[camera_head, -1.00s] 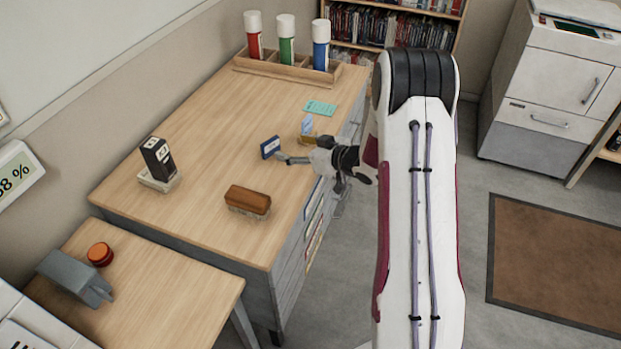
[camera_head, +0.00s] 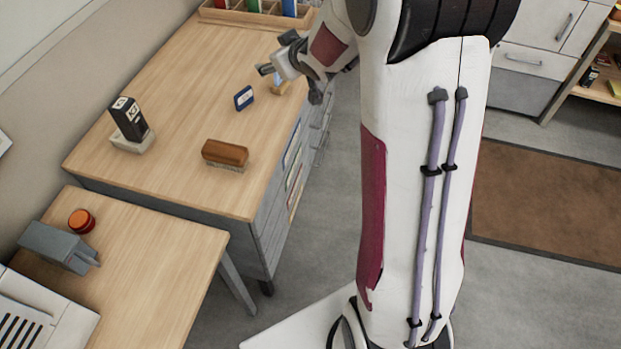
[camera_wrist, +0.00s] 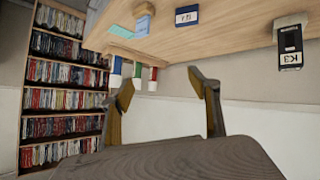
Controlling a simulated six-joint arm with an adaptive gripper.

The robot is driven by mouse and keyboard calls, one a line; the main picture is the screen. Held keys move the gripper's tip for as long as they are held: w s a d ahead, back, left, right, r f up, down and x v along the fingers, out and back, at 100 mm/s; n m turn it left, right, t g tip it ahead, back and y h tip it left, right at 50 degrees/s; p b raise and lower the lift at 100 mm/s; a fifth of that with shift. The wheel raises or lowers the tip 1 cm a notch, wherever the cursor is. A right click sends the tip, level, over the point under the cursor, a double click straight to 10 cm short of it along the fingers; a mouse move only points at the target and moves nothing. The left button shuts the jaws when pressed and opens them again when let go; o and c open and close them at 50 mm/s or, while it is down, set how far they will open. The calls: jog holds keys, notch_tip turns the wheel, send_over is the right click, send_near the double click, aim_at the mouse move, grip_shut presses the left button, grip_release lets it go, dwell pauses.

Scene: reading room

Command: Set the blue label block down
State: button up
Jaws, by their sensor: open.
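A black box (camera_head: 128,115) sits on a pale base at left, a brown brush (camera_head: 225,153) in front. A small light-blue and tan item (camera_head: 280,86) is beside my gripper. The rack (camera_head: 250,17) with coloured tubes is behind.

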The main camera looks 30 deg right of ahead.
jog(key=s+a+r+m+g+h, duration=0.15)
jog(key=s+a+r, duration=0.25)
jog(key=s, duration=0.8)
jog(key=s+a+r+m+g, duration=0.1)
jog(key=s+a+r+g, duration=0.3)
jog(key=s, duration=0.9)
jog(key=s+a+f+y, duration=0.1)
jog(key=s+a, duration=0.4)
jog(key=s, duration=0.8)
jog(key=shift+f+y, duration=0.2)
jog(key=shift+y, duration=0.45)
